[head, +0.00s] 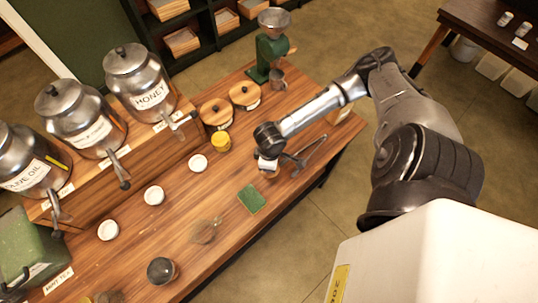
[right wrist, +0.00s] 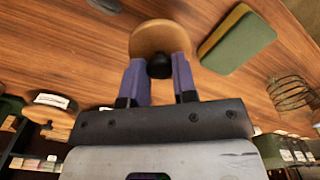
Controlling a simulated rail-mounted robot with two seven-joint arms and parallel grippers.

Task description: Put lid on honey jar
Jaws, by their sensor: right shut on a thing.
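A round wooden lid with a black knob (right wrist: 158,36) is between the two fingers of my right gripper (right wrist: 160,66), shut around the knob in the right wrist view. In the head view my right gripper (head: 268,163) is low over the table's right part, and the lid is mostly hidden there. Whether the lid touches the table I cannot tell. A small jar with yellow contents (head: 221,141) stands to the left of the gripper, apart from it. A large metal dispenser labelled HONEY (head: 150,97) stands on the wooden rack at upper left. My left gripper is not in view.
Two wooden-lidded jars (head: 244,93) and a green grinder (head: 268,55) stand beyond.

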